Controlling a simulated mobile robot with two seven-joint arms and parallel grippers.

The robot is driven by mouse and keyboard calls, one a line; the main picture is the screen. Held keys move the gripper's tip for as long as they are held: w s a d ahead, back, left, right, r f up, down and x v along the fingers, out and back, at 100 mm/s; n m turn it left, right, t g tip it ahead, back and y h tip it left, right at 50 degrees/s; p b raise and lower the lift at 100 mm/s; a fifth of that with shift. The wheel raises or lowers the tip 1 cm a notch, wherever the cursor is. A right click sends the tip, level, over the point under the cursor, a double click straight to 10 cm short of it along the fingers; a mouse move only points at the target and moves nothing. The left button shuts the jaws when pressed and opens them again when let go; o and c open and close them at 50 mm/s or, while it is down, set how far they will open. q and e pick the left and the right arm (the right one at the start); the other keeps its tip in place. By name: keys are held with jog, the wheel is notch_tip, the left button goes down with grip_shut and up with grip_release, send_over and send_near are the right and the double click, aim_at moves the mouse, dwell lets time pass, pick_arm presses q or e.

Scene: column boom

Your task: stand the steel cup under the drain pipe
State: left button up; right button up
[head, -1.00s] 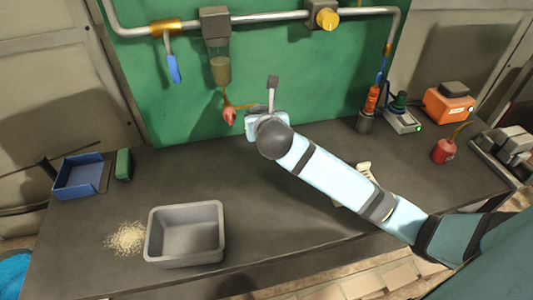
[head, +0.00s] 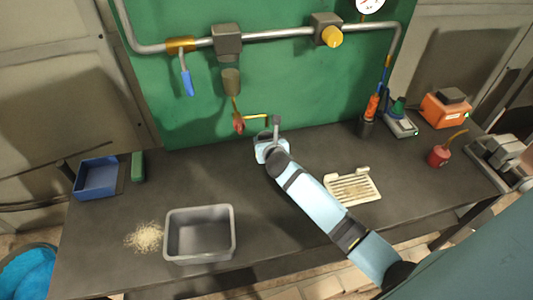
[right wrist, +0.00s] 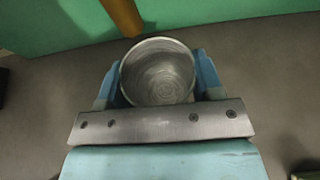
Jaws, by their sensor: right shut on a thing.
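The steel cup (right wrist: 158,72) is between the fingers of my right gripper (right wrist: 158,85) in the right wrist view, open mouth facing the camera. In the head view my right gripper (head: 268,148) is over the back of the bench, in front of the green panel; I cannot make out the cup there. A thin brass pipe (head: 234,104) with a red part (head: 239,124) hangs below the grey fitting, left of the gripper. A brown pipe (right wrist: 121,16) shows just beyond the cup, upper left, in the right wrist view. My left gripper is not in view.
A grey bin (head: 200,257) stands at front left beside spilled grains (head: 144,237). A blue tray (head: 97,178) is at far left. A cream slatted rack (head: 353,187) lies right of my arm. A red can (head: 438,156) and orange device (head: 446,108) stand at right.

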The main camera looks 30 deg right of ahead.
jog(key=shift+f, duration=2.7)
jog(key=shift+f, duration=0.1)
jog(key=shift+f, duration=0.1)
jog(key=o, duration=1)
jog(key=shift+r, duration=0.25)
jog(key=v, duration=1.2)
jog(key=shift+f+b, duration=0.1)
jog(key=shift+b, duration=0.2)
